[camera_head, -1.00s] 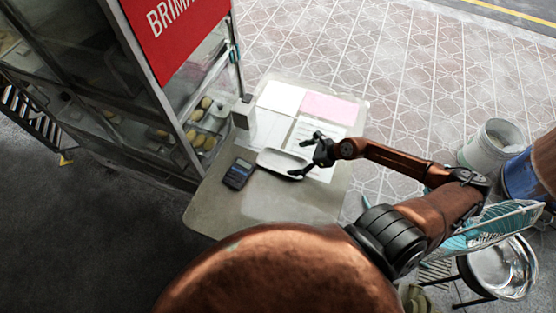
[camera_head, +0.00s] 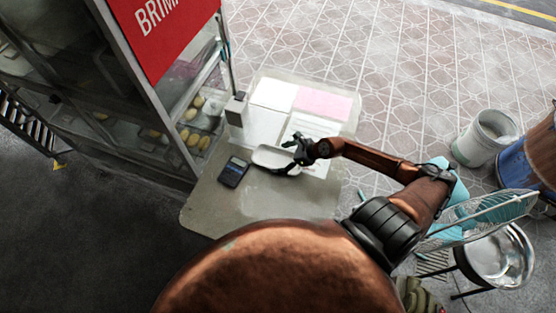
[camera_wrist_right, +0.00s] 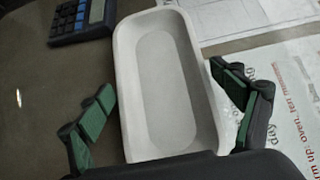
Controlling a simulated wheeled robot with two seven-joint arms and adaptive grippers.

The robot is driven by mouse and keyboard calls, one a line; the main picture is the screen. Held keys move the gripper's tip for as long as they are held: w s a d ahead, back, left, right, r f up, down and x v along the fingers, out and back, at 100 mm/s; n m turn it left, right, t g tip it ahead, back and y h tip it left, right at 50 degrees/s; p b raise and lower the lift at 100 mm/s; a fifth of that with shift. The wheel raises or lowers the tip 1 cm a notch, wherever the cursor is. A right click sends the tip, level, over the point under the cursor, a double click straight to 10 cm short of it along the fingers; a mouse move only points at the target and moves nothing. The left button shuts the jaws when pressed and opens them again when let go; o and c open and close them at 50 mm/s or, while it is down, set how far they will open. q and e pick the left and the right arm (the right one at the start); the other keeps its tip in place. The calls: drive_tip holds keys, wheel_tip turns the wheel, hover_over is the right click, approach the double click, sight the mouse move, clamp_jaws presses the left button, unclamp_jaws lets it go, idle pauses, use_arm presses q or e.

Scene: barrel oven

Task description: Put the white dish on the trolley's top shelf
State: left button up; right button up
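The white dish (camera_head: 268,155) is a long, shallow, rounded tray lying on the grey table, partly on the papers. It fills the middle of the right wrist view (camera_wrist_right: 168,85). My right gripper (camera_head: 292,158) is at the dish's right end in the head view. In the wrist view its green-padded fingers (camera_wrist_right: 160,85) are spread, one on each side of the dish. Gaps show at the fingertips, so it is open and holds nothing. My left gripper is not in view. I cannot clearly make out the trolley's top shelf.
A dark calculator (camera_head: 234,172) lies left of the dish on the table (camera_head: 215,208). White and pink sheets (camera_head: 322,103) lie behind it. A glass cabinet (camera_head: 185,100) with a red sign borders the table at left. A bucket (camera_head: 484,138), blue barrel (camera_head: 521,166) and wire basket (camera_head: 480,217) stand at right.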

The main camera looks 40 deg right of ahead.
drive_tip(key=c, duration=1.2)
